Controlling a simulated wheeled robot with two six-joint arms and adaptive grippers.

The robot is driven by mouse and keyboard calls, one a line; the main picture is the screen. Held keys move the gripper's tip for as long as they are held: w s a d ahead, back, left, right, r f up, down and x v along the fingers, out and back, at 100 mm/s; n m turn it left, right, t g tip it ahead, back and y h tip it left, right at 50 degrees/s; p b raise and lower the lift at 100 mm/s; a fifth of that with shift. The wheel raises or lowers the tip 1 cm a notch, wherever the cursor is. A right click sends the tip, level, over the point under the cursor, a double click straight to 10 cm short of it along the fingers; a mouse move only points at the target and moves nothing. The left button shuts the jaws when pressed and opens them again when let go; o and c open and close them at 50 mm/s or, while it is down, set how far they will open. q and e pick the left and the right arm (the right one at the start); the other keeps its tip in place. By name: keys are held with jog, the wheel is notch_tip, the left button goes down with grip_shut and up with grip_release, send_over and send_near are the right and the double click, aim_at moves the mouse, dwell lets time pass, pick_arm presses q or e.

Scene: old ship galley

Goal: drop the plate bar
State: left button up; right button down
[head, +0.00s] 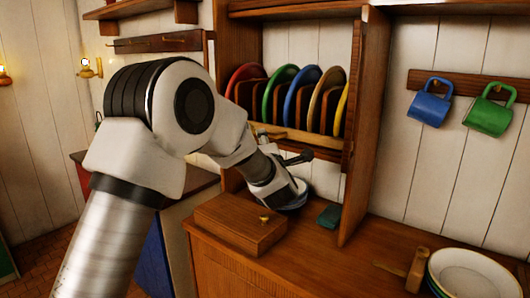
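The plate bar (312,139) is a light wooden strip running across the front of the plate rack, low in front of the plates. It looks level and in place across them. Behind it stand a red plate (243,76), a green plate (277,80), a blue plate (300,90) and yellowish plates (325,90), upright between wooden dividers. My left arm reaches in from the left, its wrist below the bar. A dark narrow part (298,158) just under the bar seems to be my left gripper; its fingers cannot be made out. My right gripper is out of view.
A wooden box (240,222) with a brass knob and a small green block (329,216) sit on the counter under the rack. Blue (430,103) and green (488,112) mugs hang on the right wall. The counter's middle is clear.

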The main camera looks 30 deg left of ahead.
pick_arm(q)
jog(key=v, duration=0.7)
jog(key=shift+s, duration=0.15)
jog(key=shift+d, duration=0.1)
